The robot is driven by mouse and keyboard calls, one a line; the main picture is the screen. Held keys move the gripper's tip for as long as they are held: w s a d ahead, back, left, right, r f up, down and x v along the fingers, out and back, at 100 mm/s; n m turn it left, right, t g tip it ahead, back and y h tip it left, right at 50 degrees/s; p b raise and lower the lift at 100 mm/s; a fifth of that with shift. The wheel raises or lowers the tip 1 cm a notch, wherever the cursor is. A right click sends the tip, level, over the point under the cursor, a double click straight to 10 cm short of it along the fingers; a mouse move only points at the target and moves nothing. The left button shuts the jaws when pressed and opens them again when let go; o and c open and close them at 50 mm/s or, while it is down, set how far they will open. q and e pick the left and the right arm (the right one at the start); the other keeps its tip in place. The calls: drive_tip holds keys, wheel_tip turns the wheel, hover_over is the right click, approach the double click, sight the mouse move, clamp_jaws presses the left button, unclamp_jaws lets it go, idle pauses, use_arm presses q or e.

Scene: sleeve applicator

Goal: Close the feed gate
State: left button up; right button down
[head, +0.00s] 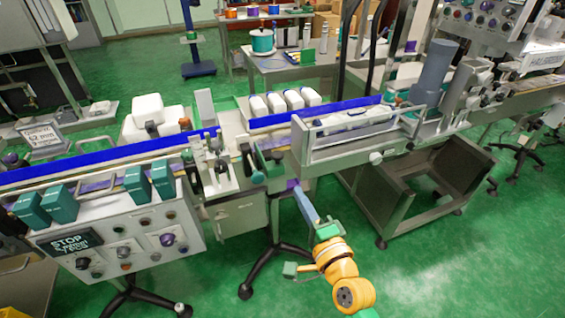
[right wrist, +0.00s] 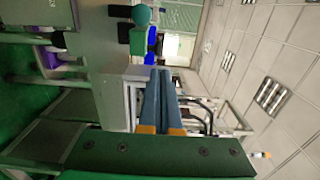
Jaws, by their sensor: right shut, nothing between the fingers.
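What looks like the feed gate is a dark plate (head: 246,160) at the break between the two blue-railed conveyor sections, with a teal ball knob (head: 257,177) at its lower end. I cannot tell for sure from its look how far it is open. A teal ball knob on dark blocks (right wrist: 141,14) also shows at the top of the right wrist view. My right gripper (head: 297,190) is shut and empty, its blue-grey fingers pointing up at the conveyor front, right of and slightly below the knob. Its fingers (right wrist: 158,78) lie together in the right wrist view, apart from the knob.
A control box (head: 120,240) with a STOP label stands at the left under the conveyor. White bottles (head: 285,101) lie behind the blue rail. A metal guard frame (head: 350,140) stands right of my right gripper, above an open steel stand (head: 408,205). Green floor is free in front.

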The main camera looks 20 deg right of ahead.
sight(280, 160)
use_arm(q)
drive_tip(key=shift+w+r, duration=0.2)
drive_tip(key=shift+r, duration=0.1)
use_arm(e)
drive_tip(key=w, duration=1)
drive_tip(key=shift+w+a+f, duration=0.1)
drive_tip(key=shift+w+a, duration=0.05)
drive_tip(key=shift+w, duration=0.25)
use_arm(q)
drive_tip(key=shift+d, duration=0.1)
